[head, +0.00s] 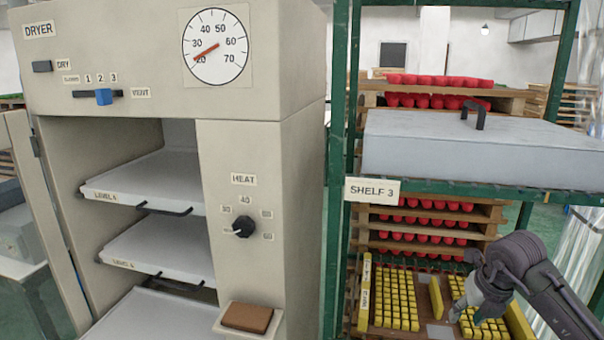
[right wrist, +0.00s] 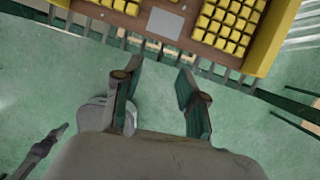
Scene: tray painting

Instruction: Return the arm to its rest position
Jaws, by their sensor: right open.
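My right gripper (head: 468,305) is at the lower right of the head view, with its arm coming in from the right edge. It is in front of a tray (head: 435,331) of yellow blocks (head: 397,300) on the green rack. In the right wrist view the two fingers of this gripper (right wrist: 160,88) are apart with nothing between them. Green floor (right wrist: 240,120) shows behind them, and the tray edge (right wrist: 185,38) lies beyond the fingertips. My left gripper is not in view.
The beige dryer (head: 262,200) stands open at the left, with white trays (head: 155,178) inside. The green rack post (head: 338,150) stands between it and the shelves. A grey lidded box (head: 470,150) sits on shelf 3 above my right arm. Red items (head: 430,80) are stacked behind.

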